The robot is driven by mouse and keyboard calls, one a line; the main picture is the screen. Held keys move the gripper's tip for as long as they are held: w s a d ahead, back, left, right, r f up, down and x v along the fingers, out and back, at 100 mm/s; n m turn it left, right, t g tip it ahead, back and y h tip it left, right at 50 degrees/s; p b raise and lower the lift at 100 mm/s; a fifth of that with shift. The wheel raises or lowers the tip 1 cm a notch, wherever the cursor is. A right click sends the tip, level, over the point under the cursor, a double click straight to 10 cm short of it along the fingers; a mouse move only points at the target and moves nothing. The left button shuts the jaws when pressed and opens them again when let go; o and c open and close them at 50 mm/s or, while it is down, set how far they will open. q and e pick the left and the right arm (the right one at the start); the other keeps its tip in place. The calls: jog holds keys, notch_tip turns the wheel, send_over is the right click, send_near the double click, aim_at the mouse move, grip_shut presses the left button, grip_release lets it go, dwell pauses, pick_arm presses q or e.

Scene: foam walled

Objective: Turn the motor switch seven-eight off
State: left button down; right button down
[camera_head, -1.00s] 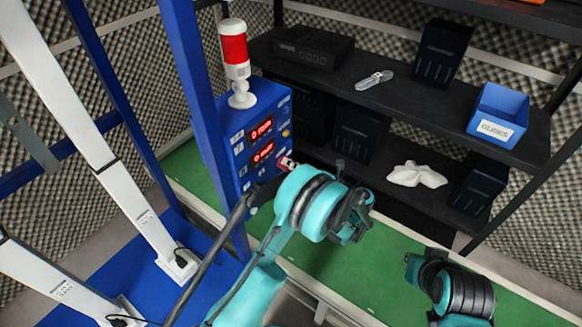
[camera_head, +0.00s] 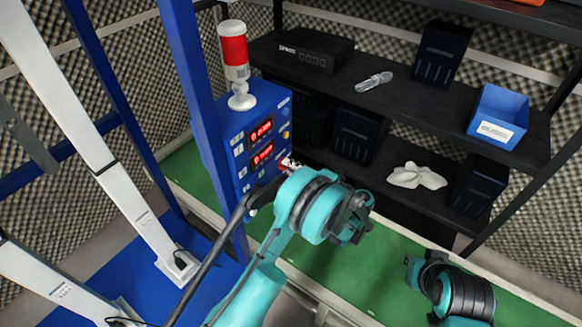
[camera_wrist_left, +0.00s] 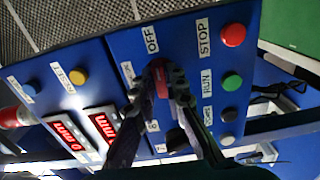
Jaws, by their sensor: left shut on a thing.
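The blue control panel (camera_head: 240,165) stands left of centre in the head view, with two red displays. In the left wrist view the red motor switch (camera_wrist_left: 161,80) sits on the panel below the OFF label (camera_wrist_left: 152,39). Labels reading 8 and 7 show lower down. My left gripper (camera_wrist_left: 161,76) is shut on the switch, one finger on each side, covering part of it. In the head view my teal left wrist hides most of the gripper and switch. The tips of my right gripper are not seen; only part of my right arm shows at bottom right.
A red STOP button (camera_wrist_left: 233,35) and green RUN button (camera_wrist_left: 232,81) are right of the fingers. A yellow button (camera_wrist_left: 77,76) is left. A signal lamp (camera_head: 234,60) tops the panel. The black shelf (camera_head: 400,105) holds a blue bin (camera_head: 497,112) at right.

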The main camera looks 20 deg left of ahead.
pick_arm(q)
jog(key=c, duration=1.6)
grip_release()
jog(key=shift+o, duration=0.2)
jog(key=shift+d, duration=0.15)
jog(key=v, duration=1.1)
jog(key=shift+s+d, duration=0.15)
jog(key=shift+d, duration=0.2)
